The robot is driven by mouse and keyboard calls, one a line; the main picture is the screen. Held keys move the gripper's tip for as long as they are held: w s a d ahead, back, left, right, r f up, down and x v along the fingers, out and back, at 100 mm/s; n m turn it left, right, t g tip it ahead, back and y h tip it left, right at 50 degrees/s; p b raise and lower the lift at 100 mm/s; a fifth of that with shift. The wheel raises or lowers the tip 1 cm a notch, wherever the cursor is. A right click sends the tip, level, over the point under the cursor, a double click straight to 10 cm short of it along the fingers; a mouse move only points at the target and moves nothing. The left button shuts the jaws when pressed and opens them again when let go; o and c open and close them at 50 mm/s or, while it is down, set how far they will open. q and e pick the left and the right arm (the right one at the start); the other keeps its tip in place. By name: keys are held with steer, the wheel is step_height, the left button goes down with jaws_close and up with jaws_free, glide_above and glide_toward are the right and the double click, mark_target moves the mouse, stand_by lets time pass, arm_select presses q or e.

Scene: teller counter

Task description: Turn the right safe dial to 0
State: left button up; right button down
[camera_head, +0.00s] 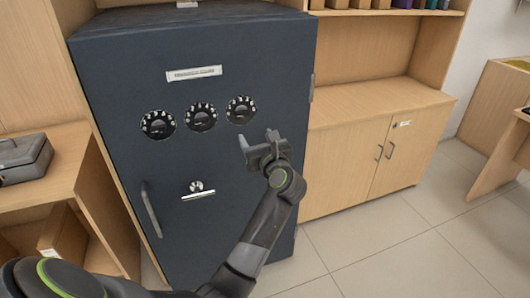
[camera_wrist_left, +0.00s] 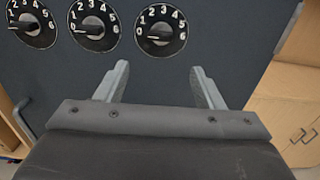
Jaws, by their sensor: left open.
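The dark blue safe (camera_head: 110,75) has three black dials in a row with white numbers. The right dial (camera_head: 241,110) shows at the top of the left wrist view (camera_wrist_left: 161,31). Its knob lies nearly level there, with a pale mark toward the left side, near the 0; the exact setting is hard to tell. My left gripper (camera_head: 257,139) is open and empty, just below the right dial and apart from it. In the left wrist view its two fingers (camera_wrist_left: 158,72) point up toward that dial, with nothing between them. My right gripper is not in view.
The middle dial (camera_head: 201,117) and left dial (camera_head: 158,125) sit beside it. Below are a door handle (camera_head: 151,209) and a small knob with a plate (camera_head: 197,191). A wooden cabinet (camera_head: 345,160) stands right of the safe. A grey box (camera_head: 22,160) rests on the left desk.

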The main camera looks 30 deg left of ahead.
arm_select(q)
steer(key=v, duration=0.5)
steer(key=shift+s+d+b, duration=0.3)
steer(key=shift+b, duration=0.05)
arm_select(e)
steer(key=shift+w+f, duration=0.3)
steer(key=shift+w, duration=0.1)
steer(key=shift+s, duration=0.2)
